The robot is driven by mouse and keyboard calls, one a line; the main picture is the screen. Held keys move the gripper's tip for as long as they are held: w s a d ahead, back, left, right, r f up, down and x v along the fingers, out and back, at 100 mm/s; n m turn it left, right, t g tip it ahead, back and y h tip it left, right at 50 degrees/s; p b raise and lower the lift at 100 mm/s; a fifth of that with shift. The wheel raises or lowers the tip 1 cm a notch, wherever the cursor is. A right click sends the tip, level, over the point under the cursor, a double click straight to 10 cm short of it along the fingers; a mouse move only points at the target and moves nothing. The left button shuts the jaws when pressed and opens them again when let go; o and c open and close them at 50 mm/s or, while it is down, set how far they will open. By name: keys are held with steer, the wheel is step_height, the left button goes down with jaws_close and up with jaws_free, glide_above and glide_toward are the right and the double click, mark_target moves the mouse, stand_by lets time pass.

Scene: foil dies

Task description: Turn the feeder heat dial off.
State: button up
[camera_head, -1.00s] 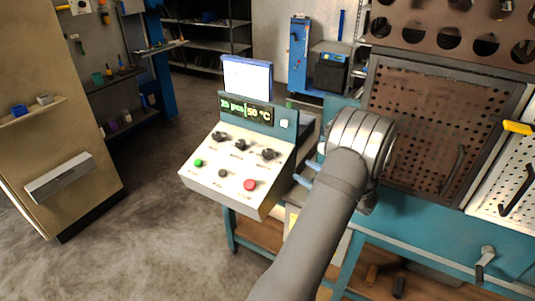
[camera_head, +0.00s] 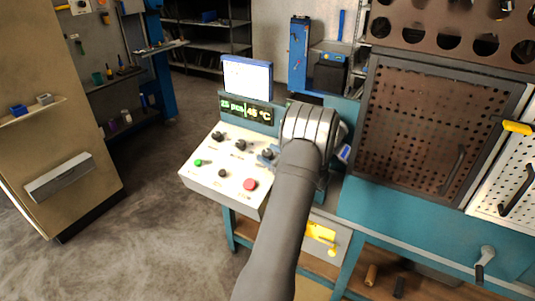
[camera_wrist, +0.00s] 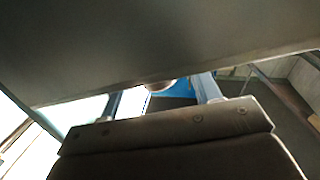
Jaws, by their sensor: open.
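The sloped white control panel (camera_head: 205,173) carries a row of three black dials: a left dial (camera_head: 218,137), a middle dial (camera_head: 240,145) and a right dial (camera_head: 267,153). Their labels are too small to read, so I cannot tell which one is the feeder heat dial. The display (camera_head: 246,108) above them shows a piece count and 45 °C in green. My gripper (camera_head: 268,156) is at the right dial, partly hidden by my wrist. In the wrist view my gripper (camera_wrist: 160,92) has its two fingers apart; I cannot tell whether they touch the dial.
A green button (camera_head: 198,162), a black knob (camera_head: 222,173) and a red button (camera_head: 250,184) sit lower on the panel. A white screen (camera_head: 247,78) stands above the display. A brown perforated guard (camera_head: 405,130) stands to the right. Open floor lies left of the panel.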

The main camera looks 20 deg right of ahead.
steer(key=shift+w+a, duration=0.3)
steer(key=shift+w, duration=0.2)
steer(key=c, duration=0.9)
steer(key=shift+n+g+y, duration=0.9)
steer(key=shift+n+g, duration=0.2)
steer(key=shift+g, duration=0.35)
steer(key=shift+n+g+y, duration=0.9)
steer(key=shift+n+g, duration=0.2)
steer(key=shift+g, duration=0.35)
steer(key=shift+c, duration=0.2)
steer(key=o, duration=0.9)
steer(key=shift+o, duration=0.2)
steer(key=shift+t, duration=0.3)
